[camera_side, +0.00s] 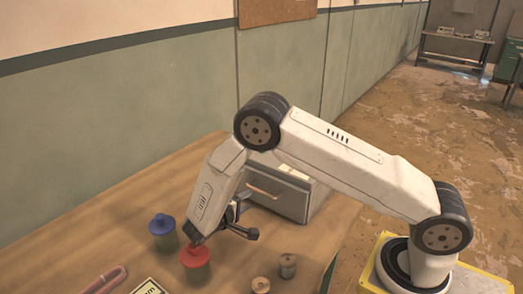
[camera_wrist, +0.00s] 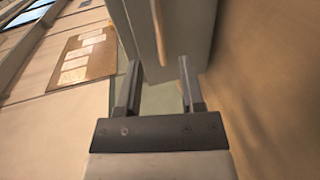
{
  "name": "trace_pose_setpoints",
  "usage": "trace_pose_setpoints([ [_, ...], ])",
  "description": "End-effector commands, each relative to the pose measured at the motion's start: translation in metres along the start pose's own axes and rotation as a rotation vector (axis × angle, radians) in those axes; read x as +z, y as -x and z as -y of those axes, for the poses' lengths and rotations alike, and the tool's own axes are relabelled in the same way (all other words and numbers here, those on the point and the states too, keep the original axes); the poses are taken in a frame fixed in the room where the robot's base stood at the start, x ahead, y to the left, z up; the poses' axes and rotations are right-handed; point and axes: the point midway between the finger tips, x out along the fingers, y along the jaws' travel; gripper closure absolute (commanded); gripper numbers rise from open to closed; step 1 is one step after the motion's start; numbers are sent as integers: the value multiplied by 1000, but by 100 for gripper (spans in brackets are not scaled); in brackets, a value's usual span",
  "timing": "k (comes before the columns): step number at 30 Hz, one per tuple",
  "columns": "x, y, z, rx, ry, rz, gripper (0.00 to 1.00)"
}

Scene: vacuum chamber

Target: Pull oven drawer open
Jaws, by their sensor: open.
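The oven drawer is a grey box (camera_side: 285,199) on the wooden table, partly hidden behind my arm in the side view. Its front has a light tan bar handle (camera_side: 263,191). In the wrist view the grey drawer body (camera_wrist: 190,35) fills the top middle, and the handle (camera_wrist: 158,32) stands upright in the picture. My gripper (camera_wrist: 158,64) is open and empty, its two fingers apart, with the handle beyond the fingertips, roughly in line with the gap. In the side view my gripper (camera_side: 243,220) is low in front of the drawer. The drawer looks shut.
A red-lidded jar (camera_side: 195,257) and a blue-lidded jar (camera_side: 162,228) stand close to my gripper. Two small spools (camera_side: 288,265) stand nearer the table's right edge. A green wall runs behind.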

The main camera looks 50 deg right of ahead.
Motion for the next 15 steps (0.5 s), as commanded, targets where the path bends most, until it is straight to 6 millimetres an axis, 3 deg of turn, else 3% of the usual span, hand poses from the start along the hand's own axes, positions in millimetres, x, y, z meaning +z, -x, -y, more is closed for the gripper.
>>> trace_pose_setpoints([
  [8, 0, -8, 0, 0, -1, 2, 51],
  [15, 1, -31, 0, 0, 0, 4, 51],
])
